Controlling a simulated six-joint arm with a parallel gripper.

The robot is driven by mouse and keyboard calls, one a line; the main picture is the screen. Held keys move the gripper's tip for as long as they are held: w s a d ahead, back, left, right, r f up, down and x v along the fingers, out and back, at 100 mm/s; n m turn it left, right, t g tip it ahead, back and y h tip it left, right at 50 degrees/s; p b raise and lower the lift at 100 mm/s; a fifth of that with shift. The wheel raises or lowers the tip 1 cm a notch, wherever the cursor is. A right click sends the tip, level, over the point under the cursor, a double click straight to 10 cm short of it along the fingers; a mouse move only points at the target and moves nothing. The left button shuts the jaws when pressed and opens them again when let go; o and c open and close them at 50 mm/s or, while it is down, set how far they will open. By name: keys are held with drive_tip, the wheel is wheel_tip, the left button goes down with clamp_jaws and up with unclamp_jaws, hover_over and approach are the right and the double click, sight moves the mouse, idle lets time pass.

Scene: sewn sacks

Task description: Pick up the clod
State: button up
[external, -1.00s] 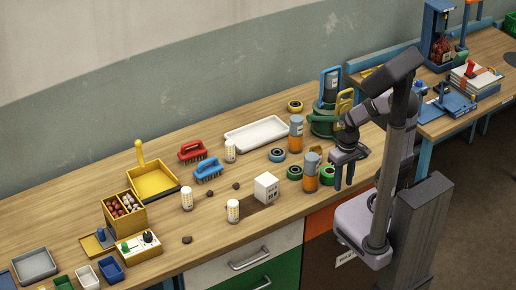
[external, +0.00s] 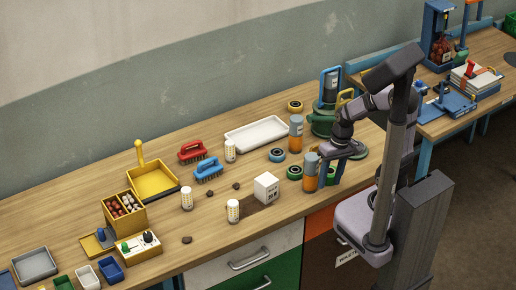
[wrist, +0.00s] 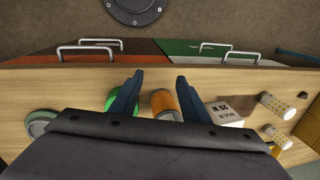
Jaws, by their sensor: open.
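Several small dark brown clods lie on the wooden bench. One clod (external: 187,240) is near the front edge, and two more, a left one (external: 210,194) and a right one (external: 236,186), lie between the blue brush and the white box. My gripper (external: 326,168) is far to their right, above the bench by the orange-and-grey bottles. In the wrist view my gripper (wrist: 160,82) shows two dark blue fingers spread apart with nothing held. An orange-and-grey bottle (wrist: 164,103) shows below and between them.
A white box (external: 266,188) and white-and-yellow bulbs (external: 233,210) stand near the clods. The bottle (external: 311,172), tape rolls (external: 277,155) and a white tray (external: 257,133) are near my gripper. Bare bench (external: 215,228) surrounds the front clod.

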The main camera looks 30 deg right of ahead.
sight(238, 184)
drive_tip(key=w+a+r+m+y, duration=0.1)
drive_tip(key=w+a+r+m, duration=0.1)
drive_tip(key=w+a, duration=0.2)
drive_tip(key=w+a+r+m+y+p, duration=0.1)
drive_tip(key=w+a+r+m, duration=0.2)
drive_tip(key=a, duration=0.3)
drive_tip(key=w+a+r+m+y, duration=0.2)
drive_tip(key=w+a+r+m, duration=0.1)
drive_tip(key=w+a, duration=0.2)
drive_tip(key=shift+a+r+t+p, duration=0.1)
drive_tip(key=shift+a+t+p, duration=0.2)
drive_tip(key=shift+a+p, duration=0.1)
drive_tip(key=shift+w+a+f+m, duration=0.2)
drive_tip(key=shift+w+a+m, duration=0.6)
drive_tip(key=shift+m, duration=0.2)
drive_tip(key=w+a+f+m+h+b, duration=0.2)
drive_tip(key=w+a+f+m, duration=0.1)
drive_tip(key=w+f+m, duration=0.4)
drive_tip(key=shift+w+m, duration=0.8)
drive_tip(key=shift+w, duration=0.15)
drive_tip(key=shift+a+f, duration=0.1)
drive_tip(key=shift+p+x, duration=1.25)
drive_tip(key=shift+x, duration=2.25)
drive_tip(key=shift+s, duration=0.1)
clamp_jaws()
